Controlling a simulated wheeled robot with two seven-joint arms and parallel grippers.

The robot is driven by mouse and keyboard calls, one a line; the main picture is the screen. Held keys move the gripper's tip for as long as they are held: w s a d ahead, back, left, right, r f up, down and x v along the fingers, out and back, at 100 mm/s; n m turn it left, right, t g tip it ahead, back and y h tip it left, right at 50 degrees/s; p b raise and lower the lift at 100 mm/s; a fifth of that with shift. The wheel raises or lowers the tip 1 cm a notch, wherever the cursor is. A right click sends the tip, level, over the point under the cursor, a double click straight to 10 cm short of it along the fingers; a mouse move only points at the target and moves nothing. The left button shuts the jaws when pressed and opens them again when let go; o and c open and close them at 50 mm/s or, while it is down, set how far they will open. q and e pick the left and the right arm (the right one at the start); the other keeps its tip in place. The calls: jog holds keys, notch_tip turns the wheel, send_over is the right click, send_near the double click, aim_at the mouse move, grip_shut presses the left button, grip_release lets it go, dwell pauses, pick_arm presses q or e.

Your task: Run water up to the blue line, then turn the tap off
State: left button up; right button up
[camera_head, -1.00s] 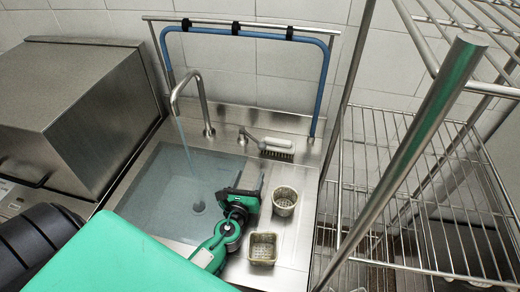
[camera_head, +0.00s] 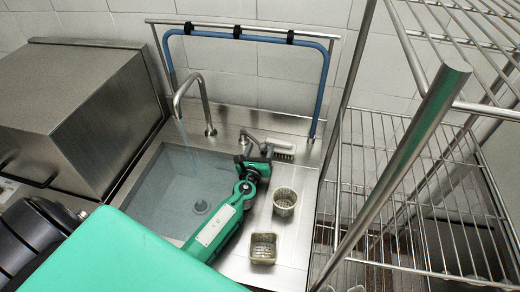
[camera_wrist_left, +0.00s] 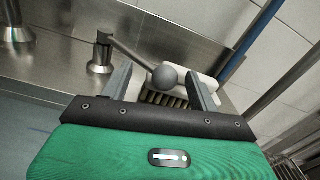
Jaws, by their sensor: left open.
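The steel tap spout (camera_head: 192,92) arches over the sink at the back, and a thin stream of water (camera_head: 187,140) falls from it. My right gripper is not in view.
A white-handled brush (camera_head: 281,147) lies just behind the knob. A round basket (camera_head: 285,202) and a square basket (camera_head: 263,248) stand on the right drainboard. A wire shelf rack (camera_head: 425,190) stands at right, a steel machine (camera_head: 75,105) at left. A blue hose (camera_head: 328,70) hangs behind.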

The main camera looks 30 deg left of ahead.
pick_arm(q)
jog(key=shift+r, duration=0.15)
grip_shut()
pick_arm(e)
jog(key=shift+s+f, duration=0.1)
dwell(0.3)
